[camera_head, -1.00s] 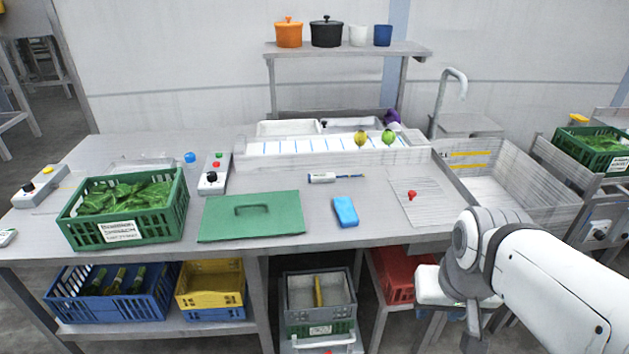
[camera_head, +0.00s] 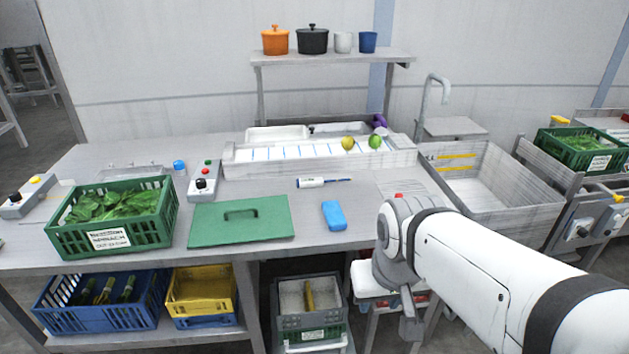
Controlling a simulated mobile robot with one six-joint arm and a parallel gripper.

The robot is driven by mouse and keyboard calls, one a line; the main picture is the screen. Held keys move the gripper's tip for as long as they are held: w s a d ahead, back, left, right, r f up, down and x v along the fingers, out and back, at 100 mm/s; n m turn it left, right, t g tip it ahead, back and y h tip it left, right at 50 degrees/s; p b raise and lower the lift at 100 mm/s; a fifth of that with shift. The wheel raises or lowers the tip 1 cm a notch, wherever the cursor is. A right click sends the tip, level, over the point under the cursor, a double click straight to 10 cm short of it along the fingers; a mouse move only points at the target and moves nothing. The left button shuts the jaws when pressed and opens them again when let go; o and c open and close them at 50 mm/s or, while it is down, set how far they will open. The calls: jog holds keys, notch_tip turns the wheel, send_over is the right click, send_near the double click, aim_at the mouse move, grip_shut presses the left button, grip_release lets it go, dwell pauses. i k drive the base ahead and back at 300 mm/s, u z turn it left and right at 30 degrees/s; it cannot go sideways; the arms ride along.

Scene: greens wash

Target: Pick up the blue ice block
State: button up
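The blue ice block (camera_head: 333,215) lies flat on the grey steel table (camera_head: 310,248), right of the green lid with a handle (camera_head: 238,219). Nothing covers it. My white arm reaches in from the lower right. Its wrist end is just right of the block and nearer the camera, apart from it. The fingers of my gripper cannot be made out clearly, so its opening does not show.
A marker (camera_head: 322,182) lies behind the block. A green spinach crate (camera_head: 115,238) and a control box (camera_head: 203,184) stand to the left. A walled trough (camera_head: 320,165) lines the back. A sink (camera_head: 480,190) is at right. Crates sit below the table.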

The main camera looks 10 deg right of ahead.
aim_at(335, 218)
jog(key=i, duration=0.95)
jog(key=u, duration=0.05)
